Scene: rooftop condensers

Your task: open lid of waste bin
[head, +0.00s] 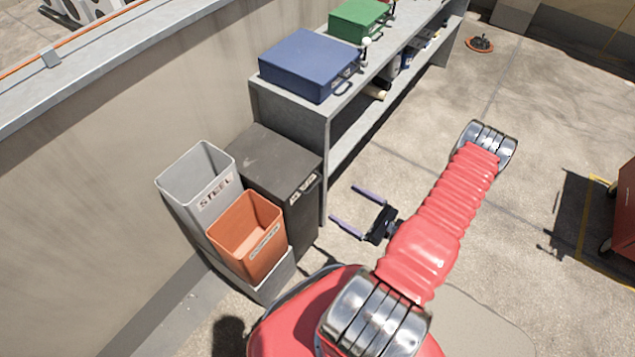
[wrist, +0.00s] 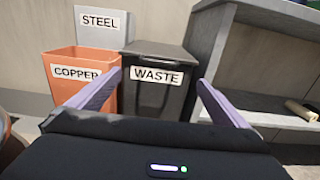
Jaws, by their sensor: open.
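The waste bin (head: 296,205) is a dark grey box with its flat lid (head: 264,160) shut, standing between the open bins and the shelf unit. In the wrist view the waste bin (wrist: 157,97) faces me with a white WASTE label, and its lid (wrist: 160,52) lies closed on top. My gripper (head: 350,207) is open and empty, its two purple fingers pointing toward the bin's front and apart from it. In the wrist view my gripper (wrist: 160,84) has one finger on each side of the WASTE label.
A grey STEEL bin (head: 196,177) and an orange COPPER bin (head: 247,238) stand left of the waste bin, both open on top. A grey shelf unit (head: 325,115) stands right of it, carrying a blue case (head: 309,64) and a green case (head: 358,20). A wall runs behind.

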